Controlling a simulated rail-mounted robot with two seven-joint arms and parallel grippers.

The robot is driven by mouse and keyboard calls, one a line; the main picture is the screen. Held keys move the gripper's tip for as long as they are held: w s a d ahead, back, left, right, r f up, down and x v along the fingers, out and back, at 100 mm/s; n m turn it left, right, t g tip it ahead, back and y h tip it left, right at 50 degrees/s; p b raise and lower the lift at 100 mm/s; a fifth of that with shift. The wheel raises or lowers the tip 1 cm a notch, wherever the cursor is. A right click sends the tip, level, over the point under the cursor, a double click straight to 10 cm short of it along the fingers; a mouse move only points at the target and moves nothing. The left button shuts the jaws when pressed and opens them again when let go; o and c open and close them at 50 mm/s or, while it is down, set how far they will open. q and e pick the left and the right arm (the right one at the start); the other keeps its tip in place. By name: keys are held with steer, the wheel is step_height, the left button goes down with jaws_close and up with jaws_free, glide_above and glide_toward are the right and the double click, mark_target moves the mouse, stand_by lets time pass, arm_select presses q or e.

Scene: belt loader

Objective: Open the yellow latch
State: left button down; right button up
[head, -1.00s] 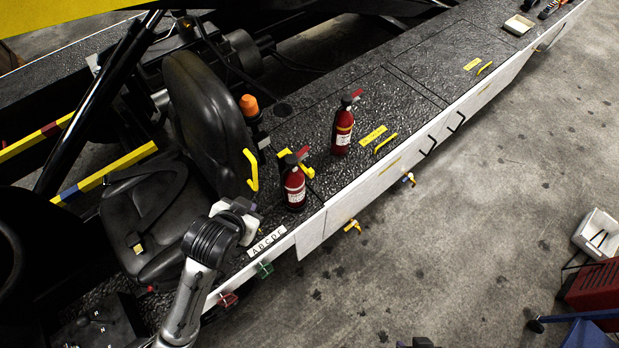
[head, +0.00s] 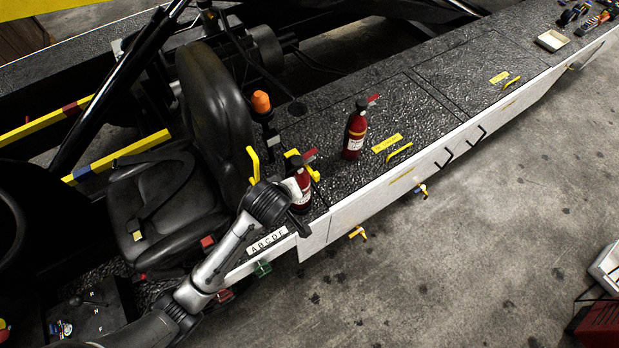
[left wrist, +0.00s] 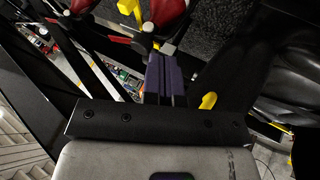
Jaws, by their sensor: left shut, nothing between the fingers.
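I cannot tell which one the task means. My left gripper (head: 298,196) is up by the near fire extinguisher (head: 304,178), above and left of the nearer latch and apart from both latches. In the left wrist view the dark purple fingers (left wrist: 165,78) are together with nothing between them. My right gripper is not in view.
A second fire extinguisher (head: 355,130) stands on the black deck. A yellow handle (head: 399,153) lies on its lid. A black seat (head: 215,105) and a yellow hooked bar (head: 253,165) are close to my left arm.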

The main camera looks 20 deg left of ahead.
arm_select(q)
steer(key=shift+n, duration=0.3)
steer(key=shift+f, duration=0.1)
steer(key=w+d+f+p, duration=0.1)
steer(key=w+d+f, duration=0.1)
steer(key=w+f, duration=0.5)
steer(key=shift+w+f+p, duration=0.4)
steer(key=shift+w, duration=0.7)
steer(key=shift+d, duration=0.1)
